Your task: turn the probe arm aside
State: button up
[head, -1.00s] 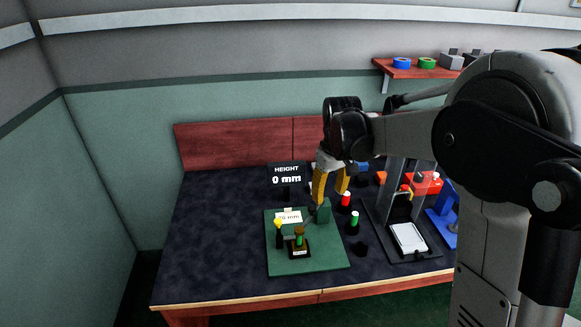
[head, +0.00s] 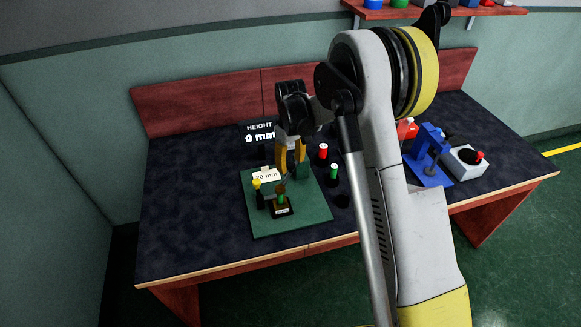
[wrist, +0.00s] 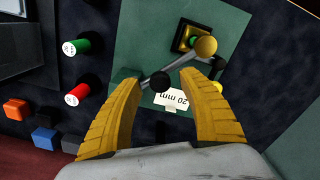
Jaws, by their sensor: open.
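The green plate (head: 296,222) on the table carries a small stand with a yellow ball (head: 256,184) on a black post. In the wrist view a thin grey probe arm (wrist: 180,62) runs from near the yellow ball (wrist: 206,46) towards a black ball (wrist: 160,82). A green part (head: 281,196) stands on a dark labelled base beside the post. My gripper (head: 291,172) is open, yellow fingers pointing down over the plate, close to a green block (head: 303,170). In the wrist view the black ball lies between my gripper's (wrist: 162,80) fingertips; whether they touch is unclear.
A white "20 mm" card (wrist: 172,99) lies by the probe. A display (head: 260,134) reads "HEIGHT 0 mm". Red (head: 323,152) and green (head: 334,172) white-topped cylinders stand right of the plate. A blue fixture (head: 428,158) stands farther right. The table's left side is clear.

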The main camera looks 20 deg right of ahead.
jog(key=shift+f, duration=0.4)
grip_shut()
jog(key=s+d+n, duration=0.2)
jog(key=d+n, duration=0.4)
jog(key=n, duration=0.2)
jog(key=shift+b, duration=0.45)
dwell(0.5)
